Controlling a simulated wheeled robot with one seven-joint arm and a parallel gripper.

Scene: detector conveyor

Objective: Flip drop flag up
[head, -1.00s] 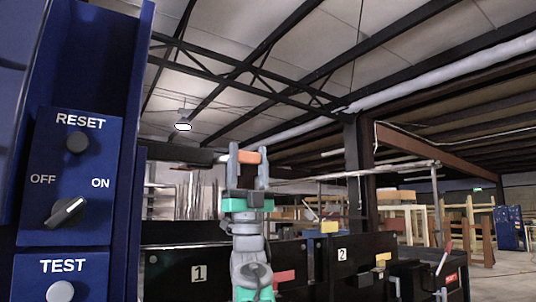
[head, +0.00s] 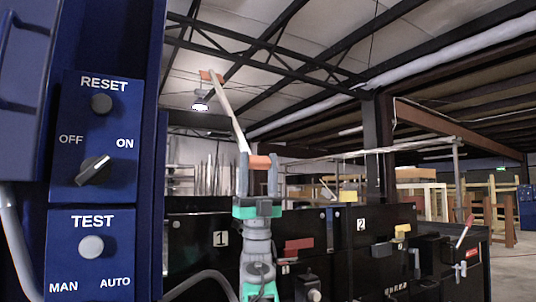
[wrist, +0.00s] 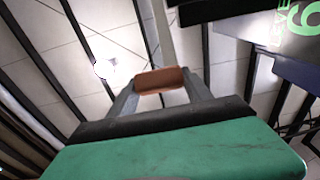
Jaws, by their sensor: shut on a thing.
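My gripper (head: 259,165) points up near the middle of the head view, its two grey fingers on either side of an orange piece (head: 260,161). In the wrist view the gripper (wrist: 160,84) shows the same orange-brown piece between its fingers. It is shut on this piece. A long pale rod (head: 229,112) rises from beside the orange piece, leaning up and left to a second orange piece (head: 211,76). The rod also shows in the wrist view (wrist: 164,38), beyond the held piece. I take this as the drop flag; how rod and held piece join is unclear.
A blue control panel (head: 92,190) with RESET, ON/OFF and TEST controls fills the left. Black boxes numbered 1 (head: 192,250) and 2 (head: 345,240) stand low behind my gripper. A dark post (head: 377,145) is at right. The space around the rod looks open.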

